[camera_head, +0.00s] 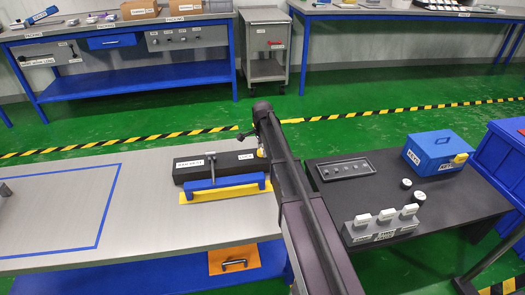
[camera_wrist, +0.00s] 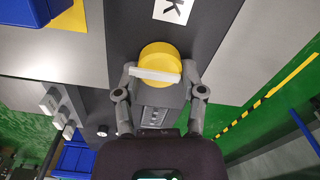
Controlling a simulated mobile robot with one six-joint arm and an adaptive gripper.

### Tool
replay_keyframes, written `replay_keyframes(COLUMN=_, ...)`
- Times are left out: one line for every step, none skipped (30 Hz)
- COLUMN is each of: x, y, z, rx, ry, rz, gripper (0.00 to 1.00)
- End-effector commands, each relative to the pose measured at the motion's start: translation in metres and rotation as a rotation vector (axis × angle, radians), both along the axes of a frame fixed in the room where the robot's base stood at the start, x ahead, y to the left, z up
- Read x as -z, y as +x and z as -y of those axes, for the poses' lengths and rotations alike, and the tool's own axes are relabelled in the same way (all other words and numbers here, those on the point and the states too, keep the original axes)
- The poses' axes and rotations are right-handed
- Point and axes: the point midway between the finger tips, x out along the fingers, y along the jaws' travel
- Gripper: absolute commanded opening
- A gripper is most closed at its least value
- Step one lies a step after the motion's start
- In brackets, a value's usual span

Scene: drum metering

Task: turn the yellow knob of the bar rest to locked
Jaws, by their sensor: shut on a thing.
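The bar rest (camera_head: 222,163) is a long dark block with white labels on the grey bench. Its yellow knob (camera_wrist: 158,55) is round with a pale raised bar across its face. In the wrist view the fingers of my gripper (camera_wrist: 160,76) are closed on the knob, one on each side. The knob's pale bar lies almost crosswise between the fingertips. In the head view only a sliver of the knob (camera_head: 261,153) shows at the block's right end, beside my arm. A white label with a dark letter sits just beyond the knob in the wrist view.
A blue bar (camera_head: 218,187) and a yellow plate (camera_head: 235,193) lie in front of the block. A black side table (camera_head: 435,200) at right holds a blue box (camera_head: 436,153), a grey panel (camera_head: 347,169) and a white-switch unit (camera_head: 382,228). The bench's left part is clear.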

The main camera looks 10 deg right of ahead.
Motion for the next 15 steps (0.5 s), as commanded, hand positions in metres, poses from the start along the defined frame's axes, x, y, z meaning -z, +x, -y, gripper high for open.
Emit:
replay_keyframes(x=0.0002, y=-0.0004, z=0.0, rx=-0.001, ry=0.0, rz=-0.001, gripper=0.05)
replay_keyframes(x=0.0003, y=-0.0004, z=-0.0001, rx=-0.001, ry=0.0, rz=-0.001, gripper=0.05)
replay_keyframes(x=0.0003, y=-0.0003, z=0.0, rx=-0.003, ry=0.0, rz=-0.001, gripper=0.05)
replay_keyframes(x=0.0003, y=-0.0004, z=0.0, rx=-0.005, ry=0.0, rz=-0.001, gripper=0.05)
replay_keyframes(x=0.0003, y=-0.0004, z=-0.0001, rx=-0.008, ry=0.0, rz=-0.001, gripper=0.05)
replay_keyframes(x=0.0003, y=-0.0004, z=-0.0001, rx=-0.013, ry=0.0, rz=-0.001, gripper=0.05)
replay_keyframes(x=0.0003, y=-0.0004, z=-0.0001, rx=-0.018, ry=-0.001, rz=-0.002, gripper=0.05)
replay_keyframes(x=0.0003, y=-0.0005, z=-0.0002, rx=-0.025, ry=-0.001, rz=-0.002, gripper=0.05)
replay_keyframes(x=0.0003, y=-0.0003, z=-0.0001, rx=-0.035, ry=-0.001, rz=-0.002, gripper=0.05)
replay_keyframes(x=0.0003, y=-0.0004, z=-0.0002, rx=-0.043, ry=-0.001, rz=-0.002, gripper=0.05)
replay_keyframes(x=0.0003, y=-0.0004, z=-0.0002, rx=-0.053, ry=-0.001, rz=-0.002, gripper=0.05)
replay_keyframes(x=0.0004, y=-0.0003, z=-0.0002, rx=-0.07, ry=-0.001, rz=-0.002, gripper=0.05)
replay_keyframes(x=0.0004, y=-0.0003, z=-0.0003, rx=-0.082, ry=-0.001, rz=-0.002, gripper=0.05)
replay_keyframes(x=0.0004, y=-0.0002, z=-0.0004, rx=-0.098, ry=-0.001, rz=-0.002, gripper=0.05)
replay_keyframes(x=0.0004, y=-0.0001, z=-0.0004, rx=-0.118, ry=-0.001, rz=-0.002, gripper=0.05)
